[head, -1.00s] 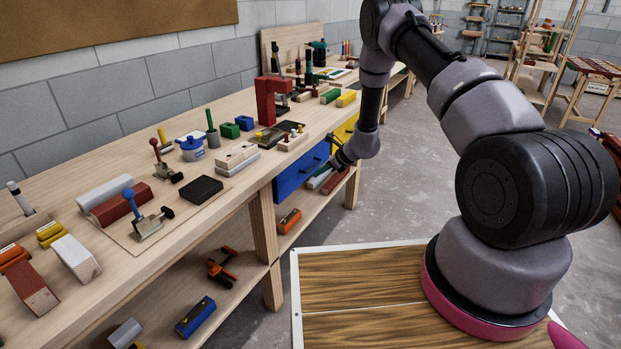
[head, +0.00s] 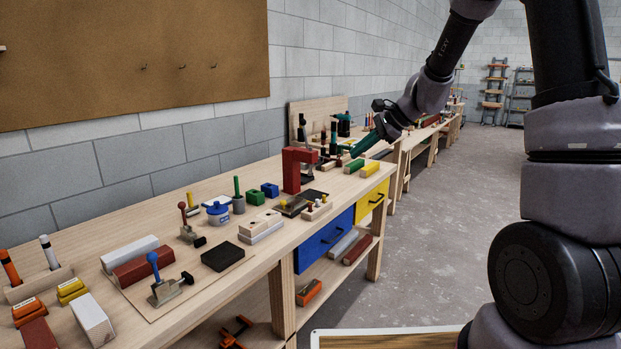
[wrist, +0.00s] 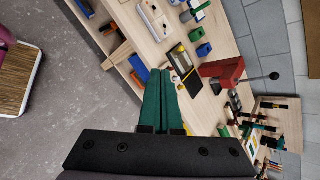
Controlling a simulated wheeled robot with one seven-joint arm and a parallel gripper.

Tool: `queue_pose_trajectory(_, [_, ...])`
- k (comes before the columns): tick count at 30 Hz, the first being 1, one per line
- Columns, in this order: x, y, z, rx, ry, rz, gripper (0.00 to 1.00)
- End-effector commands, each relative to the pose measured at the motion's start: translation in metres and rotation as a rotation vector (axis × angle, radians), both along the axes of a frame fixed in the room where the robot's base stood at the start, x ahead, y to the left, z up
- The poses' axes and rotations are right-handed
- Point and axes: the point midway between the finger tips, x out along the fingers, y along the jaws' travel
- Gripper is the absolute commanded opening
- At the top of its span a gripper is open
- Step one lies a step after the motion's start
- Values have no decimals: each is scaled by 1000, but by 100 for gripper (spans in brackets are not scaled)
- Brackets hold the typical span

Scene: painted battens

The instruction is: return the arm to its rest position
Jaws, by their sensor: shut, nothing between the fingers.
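My gripper (head: 368,144) is in the air above the far right part of the workbench (head: 150,222), beyond the red press-like stand (head: 293,169). In the head view its dark green fingers point down and to the left. In the wrist view the two green fingers of my gripper (wrist: 160,73) lie side by side, closed together with nothing between them. The bench top and its front edge lie below the fingers there. My arm rises along the right side of the head view.
A yellow block (head: 370,169) and a green block (head: 354,166) lie on the bench near the fingers. The blue drawer (head: 326,238) and yellow drawer (head: 371,199) are shut. The concrete floor (head: 440,220) right of the bench is clear.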

Motion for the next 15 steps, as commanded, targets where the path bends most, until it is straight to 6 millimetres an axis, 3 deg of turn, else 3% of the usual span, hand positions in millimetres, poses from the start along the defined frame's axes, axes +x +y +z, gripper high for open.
queue_pose_trajectory(1, [-18, -5, 24, -36, -50, 44, 0])
queue_pose_trajectory(6, [-78, -21, 75, -180, -187, 189, 0])
queue_pose_trajectory(15, [-187, -64, 126, -499, -412, 400, 0])
